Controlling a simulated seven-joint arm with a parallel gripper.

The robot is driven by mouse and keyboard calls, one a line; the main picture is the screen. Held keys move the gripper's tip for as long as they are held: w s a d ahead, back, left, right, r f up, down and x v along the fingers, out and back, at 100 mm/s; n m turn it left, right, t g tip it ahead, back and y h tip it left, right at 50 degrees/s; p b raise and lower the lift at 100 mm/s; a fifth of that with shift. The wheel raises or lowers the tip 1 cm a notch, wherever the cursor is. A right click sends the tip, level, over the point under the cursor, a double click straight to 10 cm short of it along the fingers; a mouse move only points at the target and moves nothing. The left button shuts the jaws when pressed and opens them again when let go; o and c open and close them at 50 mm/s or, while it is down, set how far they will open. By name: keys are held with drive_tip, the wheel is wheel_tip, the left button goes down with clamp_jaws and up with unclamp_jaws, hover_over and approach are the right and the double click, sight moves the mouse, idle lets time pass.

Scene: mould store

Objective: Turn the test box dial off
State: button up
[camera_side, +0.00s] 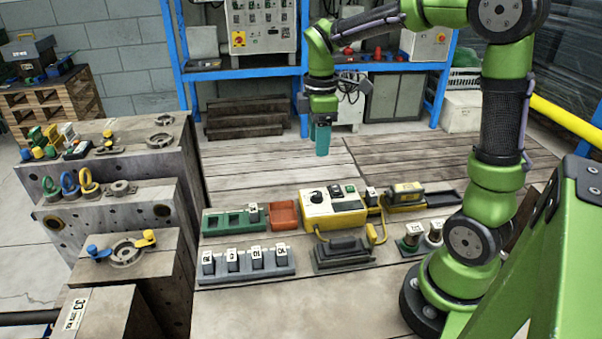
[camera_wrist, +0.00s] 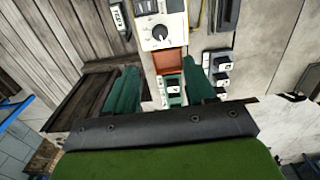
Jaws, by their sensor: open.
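The test box (camera_side: 345,206) is a yellow and cream case on the bench, with a black round dial (camera_side: 316,197) on its cream top. In the wrist view the dial (camera_wrist: 160,32) shows beyond my fingertips, on the cream panel of the test box (camera_wrist: 172,42). A pale mark shows on the dial, but its setting is too small to read. My gripper (camera_side: 322,150) points down, well above the bench and behind the box. In the wrist view my gripper (camera_wrist: 163,70) has its two green fingers wide apart, empty and not touching the dial.
An orange-red tray (camera_side: 283,215) and a green tray (camera_side: 228,221) stand left of the box. A grey rack (camera_side: 240,272) with several labelled blocks and a dark block (camera_side: 343,254) lie in front. The planks behind are clear.

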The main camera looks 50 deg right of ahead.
drive_tip(key=shift+r, duration=1.55)
drive_tip(key=s+a+r+m+t+y, duration=0.1)
drive_tip(key=s+a+m+t+y, duration=0.1)
drive_tip(key=s+a+m+t, duration=0.5)
drive_tip(key=s+a+m, duration=0.4)
drive_tip(key=m, duration=0.2)
drive_tip(key=shift+r, duration=0.35)
